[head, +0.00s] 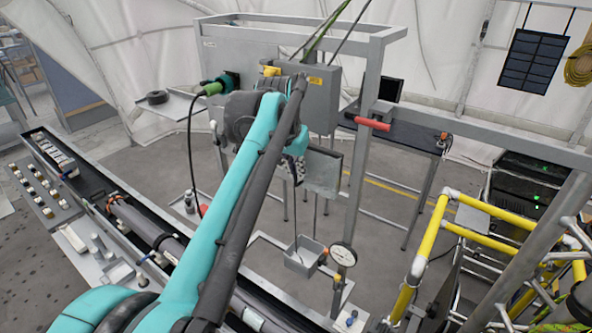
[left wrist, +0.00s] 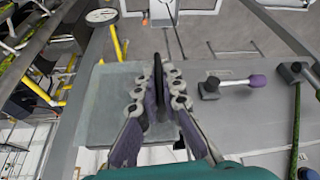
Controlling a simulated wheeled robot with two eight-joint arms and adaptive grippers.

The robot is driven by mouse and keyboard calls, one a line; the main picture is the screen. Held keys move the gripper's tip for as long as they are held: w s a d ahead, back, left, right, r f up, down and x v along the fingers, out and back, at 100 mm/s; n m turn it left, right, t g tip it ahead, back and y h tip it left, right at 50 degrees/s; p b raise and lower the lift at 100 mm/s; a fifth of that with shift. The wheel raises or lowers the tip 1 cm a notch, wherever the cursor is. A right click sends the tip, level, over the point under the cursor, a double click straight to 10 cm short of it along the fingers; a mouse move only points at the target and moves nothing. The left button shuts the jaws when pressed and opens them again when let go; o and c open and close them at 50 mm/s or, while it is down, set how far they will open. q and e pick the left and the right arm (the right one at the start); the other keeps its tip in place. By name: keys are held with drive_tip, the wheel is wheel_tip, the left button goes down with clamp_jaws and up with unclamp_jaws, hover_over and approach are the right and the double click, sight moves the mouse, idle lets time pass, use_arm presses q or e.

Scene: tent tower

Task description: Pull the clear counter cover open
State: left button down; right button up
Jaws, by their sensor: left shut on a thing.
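The clear counter cover (head: 325,172) is a grey, see-through square panel on the front of the grey box (head: 222,55), just right of my left gripper (head: 296,172) in the head view. In the left wrist view the cover (left wrist: 108,112) lies left of the fingers. There, my left gripper (left wrist: 159,100) is shut, with a thin dark upright piece between its fingertips beside the cover's right edge. This looks like the cover's pull, but its join to the cover is hidden. My teal arm hides part of the box in the head view. My right gripper is not in view.
A purple-tipped lever (left wrist: 256,81) stands right of the fingers in the left wrist view. A red handle (head: 373,124) sits on the frame post. A small hanging tray (head: 305,257) and a round gauge (head: 344,254) are below. Yellow rails (head: 433,240) stand right.

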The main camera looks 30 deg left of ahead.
use_arm(q)
drive_tip(key=shift+s, duration=0.1)
drive_tip(key=s+d+n+g+y, duration=0.2)
drive_tip(key=d+n, duration=0.5)
drive_tip(key=d, duration=0.1)
drive_tip(key=s+d+n+g+y, duration=0.1)
drive_tip(key=s+d+n+g, duration=0.1)
drive_tip(key=d+n, duration=0.6)
drive_tip(key=shift+s+y+b, duration=0.3)
drive_tip(key=shift+s+y, duration=0.1)
drive_tip(key=shift+s, duration=0.25)
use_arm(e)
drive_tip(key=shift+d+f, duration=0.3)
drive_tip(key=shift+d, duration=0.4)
use_arm(q)
drive_tip(key=shift+d, duration=0.1)
drive_tip(key=c, duration=1.7)
unclamp_jaws()
drive_tip(key=shift+d, duration=0.1)
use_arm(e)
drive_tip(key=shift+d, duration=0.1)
use_arm(q)
drive_tip(key=shift+r, duration=0.1)
drive_tip(key=v, duration=1.1)
drive_tip(key=shift+d+r, duration=0.25)
drive_tip(key=shift+r, duration=0.1)
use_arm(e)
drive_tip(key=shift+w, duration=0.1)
